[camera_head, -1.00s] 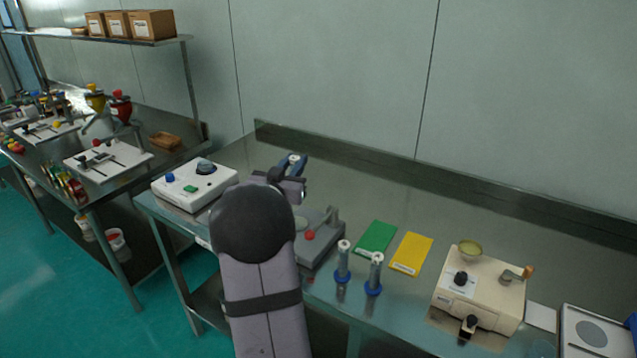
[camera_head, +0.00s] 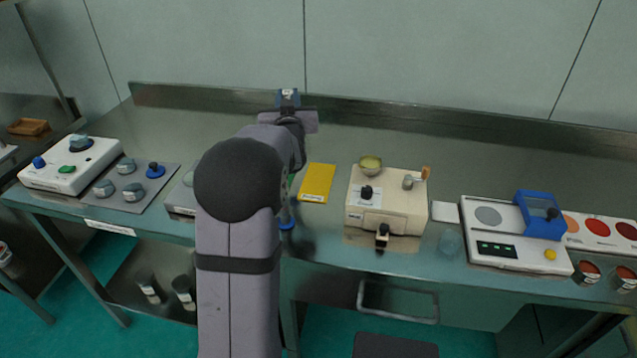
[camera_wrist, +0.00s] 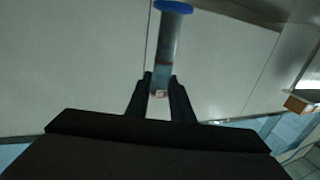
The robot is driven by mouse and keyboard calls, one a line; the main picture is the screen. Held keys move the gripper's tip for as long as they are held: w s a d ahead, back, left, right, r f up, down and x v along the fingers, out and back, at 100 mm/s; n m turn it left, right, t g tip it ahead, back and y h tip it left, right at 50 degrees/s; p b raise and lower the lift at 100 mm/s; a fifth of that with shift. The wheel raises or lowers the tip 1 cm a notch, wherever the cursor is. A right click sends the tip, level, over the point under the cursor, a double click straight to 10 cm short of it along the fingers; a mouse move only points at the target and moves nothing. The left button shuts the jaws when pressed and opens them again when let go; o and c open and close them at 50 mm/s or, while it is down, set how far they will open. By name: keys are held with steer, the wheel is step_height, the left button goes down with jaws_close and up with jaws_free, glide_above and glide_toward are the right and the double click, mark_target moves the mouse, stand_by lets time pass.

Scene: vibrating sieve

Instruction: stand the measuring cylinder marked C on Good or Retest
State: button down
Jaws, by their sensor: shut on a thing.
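My gripper (camera_wrist: 160,84) is shut on a measuring cylinder (camera_wrist: 167,45), a grey tube with a blue foot at the top of the wrist view. The letter on it cannot be read. In the head view my gripper (camera_head: 289,99) is raised over the back of the bench, and my arm hides much of the area below it. The yellow mat (camera_head: 317,183) lies flat and bare, its small label unreadable. Only a sliver of the green mat (camera_head: 291,179) shows beside my arm. The blue foot of another cylinder (camera_head: 287,223) shows near the front edge, its tube mostly hidden.
A beige machine (camera_head: 390,206) with a small bowl on top stands right of the yellow mat. Further right is a white balance (camera_head: 500,225) with a blue frame. At left are a white control box (camera_head: 72,165) and a grey plate (camera_head: 136,190) with several knobs. The bench behind the mats is clear.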

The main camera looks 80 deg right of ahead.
steer(key=s+f, duration=0.2)
steer(key=s, duration=0.7)
step_height(320, 180, down, 10)
steer(key=shift+w+d+f, duration=0.15)
steer(key=shift+w+d, duration=0.1)
steer(key=shift+d, duration=0.2)
steer(key=shift+f, duration=0.25)
steer(key=c, duration=1.6)
jaws_free()
steer(key=shift+r, duration=0.1)
steer(key=shift+o, duration=0.2)
steer(key=shift+r, duration=0.15)
steer(key=shift+a, duration=0.1)
steer(key=b+v, duration=0.2)
steer(key=v, duration=0.9)
steer(key=shift+a, duration=0.4)
steer(key=shift+r, duration=0.1)
